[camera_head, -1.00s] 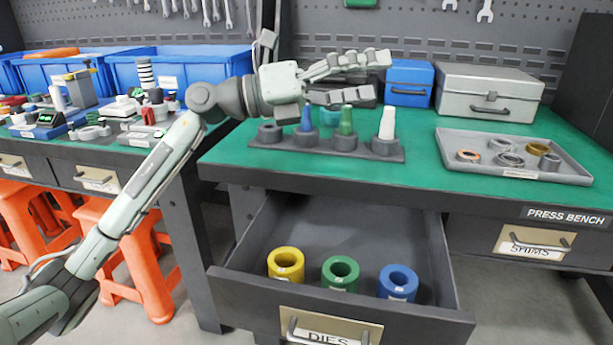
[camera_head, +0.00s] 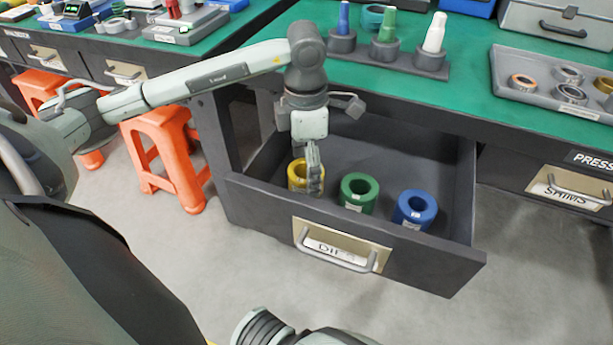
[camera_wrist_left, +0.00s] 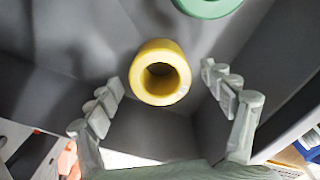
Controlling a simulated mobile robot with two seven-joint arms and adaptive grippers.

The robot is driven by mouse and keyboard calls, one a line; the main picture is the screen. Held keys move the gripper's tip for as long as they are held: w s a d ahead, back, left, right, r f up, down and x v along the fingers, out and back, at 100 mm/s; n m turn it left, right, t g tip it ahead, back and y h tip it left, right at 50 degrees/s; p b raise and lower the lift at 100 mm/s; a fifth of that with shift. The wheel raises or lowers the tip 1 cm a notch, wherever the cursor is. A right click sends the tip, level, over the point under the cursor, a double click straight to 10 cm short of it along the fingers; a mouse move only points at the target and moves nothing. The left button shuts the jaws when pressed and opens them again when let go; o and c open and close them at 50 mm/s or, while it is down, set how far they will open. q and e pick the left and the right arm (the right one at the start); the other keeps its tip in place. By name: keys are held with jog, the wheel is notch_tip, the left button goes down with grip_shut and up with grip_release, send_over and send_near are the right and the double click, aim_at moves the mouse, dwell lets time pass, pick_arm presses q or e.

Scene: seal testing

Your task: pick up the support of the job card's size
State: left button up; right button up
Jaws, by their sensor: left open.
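The open drawer (camera_head: 262,200) labelled DIES holds three ring-shaped supports. The yellow support (camera_head: 296,176) is at its left, the green support (camera_head: 358,194) in the middle and the blue support (camera_head: 414,208) at the right. My left gripper (camera_head: 314,182) points down over the yellow support and partly covers it in the head view. In the left wrist view the yellow support (camera_wrist_left: 160,74) lies ahead, between and beyond the open fingers (camera_wrist_left: 168,104), with nothing held. Part of the green support (camera_wrist_left: 208,6) shows at the top edge. No job card can be made out. My right gripper is not seen.
The green bench top (camera_head: 455,100) above the drawer carries a rack (camera_head: 430,64) of coloured tapered plugs and a grey tray (camera_head: 545,104) of metal rings. Orange stools (camera_head: 165,155) stand to the left. Drawer walls surround the supports closely.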

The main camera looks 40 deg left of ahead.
pick_arm(q)
jog(key=shift+f, duration=1.25)
jog(key=c, duration=1.6)
